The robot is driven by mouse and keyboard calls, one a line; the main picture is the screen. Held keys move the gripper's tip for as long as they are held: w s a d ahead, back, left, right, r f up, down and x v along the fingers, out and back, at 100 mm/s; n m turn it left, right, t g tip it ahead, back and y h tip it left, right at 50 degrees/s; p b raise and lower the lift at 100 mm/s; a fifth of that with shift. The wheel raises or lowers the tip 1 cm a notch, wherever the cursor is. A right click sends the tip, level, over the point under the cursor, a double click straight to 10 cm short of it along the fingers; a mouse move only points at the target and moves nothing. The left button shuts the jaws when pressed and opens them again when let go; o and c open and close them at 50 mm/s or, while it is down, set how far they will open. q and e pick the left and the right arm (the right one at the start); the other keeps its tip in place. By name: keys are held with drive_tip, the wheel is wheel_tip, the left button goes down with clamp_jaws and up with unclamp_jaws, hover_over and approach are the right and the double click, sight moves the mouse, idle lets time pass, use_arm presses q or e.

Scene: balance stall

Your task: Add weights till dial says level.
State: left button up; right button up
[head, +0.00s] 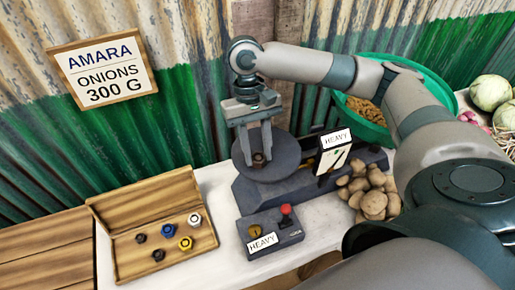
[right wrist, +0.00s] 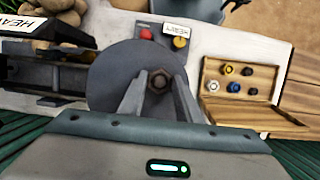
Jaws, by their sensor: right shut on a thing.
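My right gripper (head: 258,160) points down over the round grey pan (head: 282,174) of the balance. It is shut on a small dark brown hexagonal weight (right wrist: 158,80), which is over the middle of the pan; I cannot tell if it touches. The balance's dial (head: 333,159) stands right of the pan, its pointer too small to read, under a "HEAVY" label (head: 336,138). A wooden weight box (head: 124,262) at the left holds several weights: white (head: 194,219), yellow (head: 186,243), blue (head: 168,230) and dark ones (head: 158,255). My left gripper is not in view.
A dark control box (head: 288,238) with a red knob (head: 286,209), a yellow knob and a "HEAVY" label sits before the balance. Potatoes (head: 374,204) lie at its right, a green basin (head: 372,130) behind. A sign (head: 102,73) reads "AMARA ONIONS 300 G".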

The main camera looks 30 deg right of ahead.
drive_tip(key=shift+f, duration=0.15)
drive_tip(key=o, duration=1.3)
drive_tip(key=shift+c, duration=0.2)
drive_tip(key=shift+v, duration=0.85)
drive_tip(key=a+v, duration=0.1)
drive_tip(key=v, duration=1.4)
drive_tip(key=shift+d+r+b, duration=0.35)
drive_tip(key=shift+d+b, duration=0.05)
drive_tip(key=shift+d, duration=0.1)
